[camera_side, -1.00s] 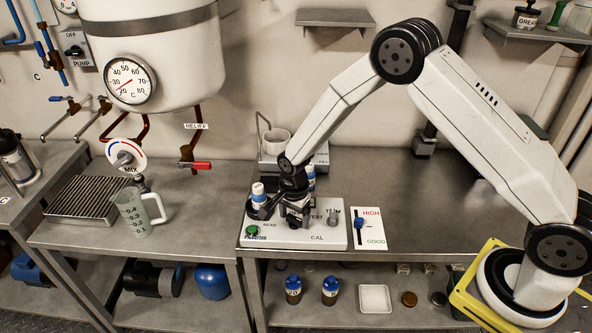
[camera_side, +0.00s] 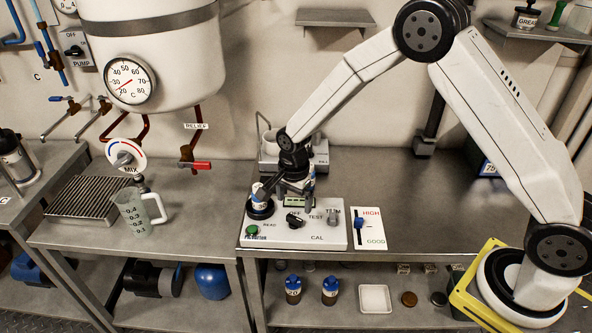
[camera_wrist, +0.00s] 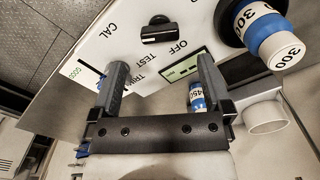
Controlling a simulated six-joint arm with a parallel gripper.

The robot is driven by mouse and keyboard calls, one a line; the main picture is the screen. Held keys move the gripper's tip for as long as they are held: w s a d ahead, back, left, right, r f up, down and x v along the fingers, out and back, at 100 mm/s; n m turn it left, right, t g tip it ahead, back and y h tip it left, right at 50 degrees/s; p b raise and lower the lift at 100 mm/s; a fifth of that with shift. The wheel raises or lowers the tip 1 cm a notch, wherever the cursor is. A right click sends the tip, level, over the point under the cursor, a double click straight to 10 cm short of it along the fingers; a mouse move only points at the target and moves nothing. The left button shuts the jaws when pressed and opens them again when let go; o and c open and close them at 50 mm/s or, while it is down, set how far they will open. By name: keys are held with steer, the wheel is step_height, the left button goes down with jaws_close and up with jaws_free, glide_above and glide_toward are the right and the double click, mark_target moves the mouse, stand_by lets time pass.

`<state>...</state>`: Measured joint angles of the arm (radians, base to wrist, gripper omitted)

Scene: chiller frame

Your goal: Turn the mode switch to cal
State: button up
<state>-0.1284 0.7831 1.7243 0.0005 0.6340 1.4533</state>
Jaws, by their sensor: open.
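The mode switch is a black bar knob (camera_side: 295,219) on the white sloped panel of the instrument (camera_side: 275,238), with OFF, TEST and CAL printed around it. In the wrist view the knob (camera_wrist: 163,32) lies just beyond my fingertips, its bar across the picture; I cannot tell for certain which label it points to. My gripper (camera_side: 285,188) is open and empty, above and behind the knob, apart from it. In the wrist view its two fingers (camera_wrist: 162,66) stand wide apart with the small display (camera_wrist: 182,69) between them.
A blue-and-white vial marked 300 (camera_wrist: 270,35) stands in a black holder beside the knob. Another blue-banded vial (camera_wrist: 196,95) is close to one finger. A HIGH/GOOD slider card (camera_side: 368,228) lies right of the panel.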

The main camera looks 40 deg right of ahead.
steer(key=shift+r, duration=1)
steer(key=shift+s+d+r+n, duration=0.15)
steer(key=shift+s+r+n, duration=0.1)
steer(key=shift+r+n, duration=0.05)
steer(key=s+d+r+n+t, duration=0.1)
steer(key=s+d+r+n, duration=0.1)
steer(key=s+r+n, duration=0.2)
steer(key=s+d+r+n+t, duration=0.1)
steer(key=s+d+r+n, duration=0.2)
steer(key=s+n, duration=0.7)
steer(key=s+r, duration=0.1)
steer(key=s, duration=0.3)
steer(key=shift+d+n+t, duration=0.3)
steer(key=shift+d, duration=0.05)
